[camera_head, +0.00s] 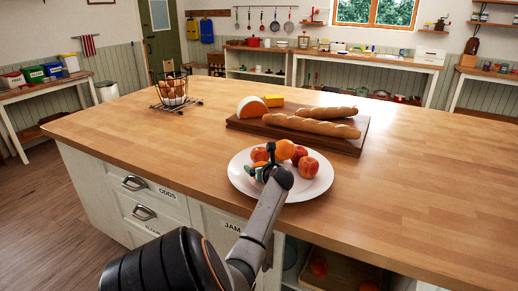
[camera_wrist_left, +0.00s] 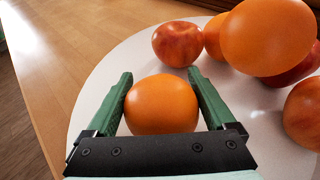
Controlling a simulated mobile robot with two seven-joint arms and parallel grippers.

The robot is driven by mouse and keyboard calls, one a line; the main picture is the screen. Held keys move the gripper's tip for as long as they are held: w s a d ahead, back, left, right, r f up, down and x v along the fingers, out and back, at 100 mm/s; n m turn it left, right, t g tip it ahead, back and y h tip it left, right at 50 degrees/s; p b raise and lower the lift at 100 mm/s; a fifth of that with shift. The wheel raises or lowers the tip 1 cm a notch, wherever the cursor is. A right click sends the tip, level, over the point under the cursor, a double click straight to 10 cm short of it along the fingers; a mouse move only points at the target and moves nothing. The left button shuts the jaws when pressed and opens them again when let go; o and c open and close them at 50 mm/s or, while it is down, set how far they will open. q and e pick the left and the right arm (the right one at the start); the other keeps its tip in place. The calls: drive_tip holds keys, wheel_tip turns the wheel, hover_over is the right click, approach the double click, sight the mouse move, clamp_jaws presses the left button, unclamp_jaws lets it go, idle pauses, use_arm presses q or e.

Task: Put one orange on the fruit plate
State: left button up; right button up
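The white fruit plate (camera_head: 239,180) lies near the front edge of the wooden island; its rim also fills much of the left wrist view (camera_wrist_left: 97,88). My left gripper (camera_head: 261,170) is low over the plate's left part. In the left wrist view its green fingers (camera_wrist_left: 161,92) close on both sides of an orange (camera_wrist_left: 161,104), which sits over the plate. Another, larger-looking orange (camera_wrist_left: 268,37) is beside it, higher up; it shows in the head view too (camera_head: 285,149). My arm partly hides the held orange in the head view. My right gripper is not in view.
Red apples (camera_head: 309,167) (camera_wrist_left: 178,44) share the plate. Behind it is a wooden board (camera_head: 352,144) with baguettes (camera_head: 311,126) and cheese (camera_head: 251,109). A wire egg basket (camera_head: 172,89) stands at the back left. The island's right side is clear.

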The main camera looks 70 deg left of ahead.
use_arm(q)
drive_tip(key=shift+o, duration=0.6)
drive_tip(key=shift+r, duration=0.2)
drive_tip(key=p+v, duration=0.1)
drive_tip(key=v, duration=1.1)
